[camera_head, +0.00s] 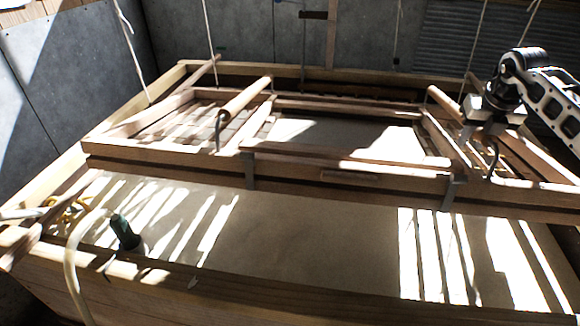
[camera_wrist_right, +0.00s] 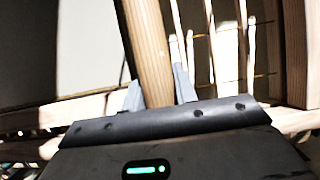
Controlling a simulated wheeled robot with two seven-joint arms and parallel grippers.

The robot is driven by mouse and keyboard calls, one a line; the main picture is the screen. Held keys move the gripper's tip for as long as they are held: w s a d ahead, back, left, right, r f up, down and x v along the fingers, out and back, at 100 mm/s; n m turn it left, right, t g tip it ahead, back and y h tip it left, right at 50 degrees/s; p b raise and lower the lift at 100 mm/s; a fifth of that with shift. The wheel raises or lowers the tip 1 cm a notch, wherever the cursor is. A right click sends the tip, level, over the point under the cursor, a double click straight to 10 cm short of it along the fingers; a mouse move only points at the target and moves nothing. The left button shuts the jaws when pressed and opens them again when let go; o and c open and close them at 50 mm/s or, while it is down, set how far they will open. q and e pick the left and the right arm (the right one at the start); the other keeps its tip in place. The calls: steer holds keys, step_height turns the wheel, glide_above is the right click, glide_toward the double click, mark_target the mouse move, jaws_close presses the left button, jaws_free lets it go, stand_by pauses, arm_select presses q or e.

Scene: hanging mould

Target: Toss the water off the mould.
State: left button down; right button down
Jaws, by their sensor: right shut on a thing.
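The mould (camera_head: 350,183) is a wooden frame with a pale screen (camera_head: 340,135) in its middle and slatted parts at both sides. It hangs over a wooden vat (camera_head: 300,292) and looks roughly level. Round wooden handles cross it at the left (camera_head: 245,97) and right (camera_head: 445,103). My right gripper (camera_head: 485,112) is at the right handle. In the right wrist view its fingers (camera_wrist_right: 158,90) are shut on the round handle (camera_wrist_right: 147,40), one on each side. Separate water on the screen cannot be made out. My left gripper is out of view.
Pale tan liquid (camera_head: 300,240) fills the front of the vat, striped with sunlight. A pale hose (camera_head: 72,265) and a dark green object (camera_head: 125,232) are at the front left. Ropes (camera_head: 208,40) hang from above. Grey walls (camera_head: 65,75) stand behind.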

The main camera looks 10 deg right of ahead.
steer(key=shift+w+r, duration=0.2)
steer(key=shift+r, duration=0.2)
steer(key=f+t+b, duration=0.1)
steer(key=b, duration=0.2)
steer(key=s+f+t+b, duration=0.1)
steer(key=f+b, duration=0.1)
steer(key=shift+s+a+f+h+b, duration=0.1)
steer(key=shift+s+a+h+b, duration=0.1)
steer(key=shift+h+b, duration=0.15)
steer(key=c, duration=1)
jaws_free()
steer(key=shift+c, duration=0.2)
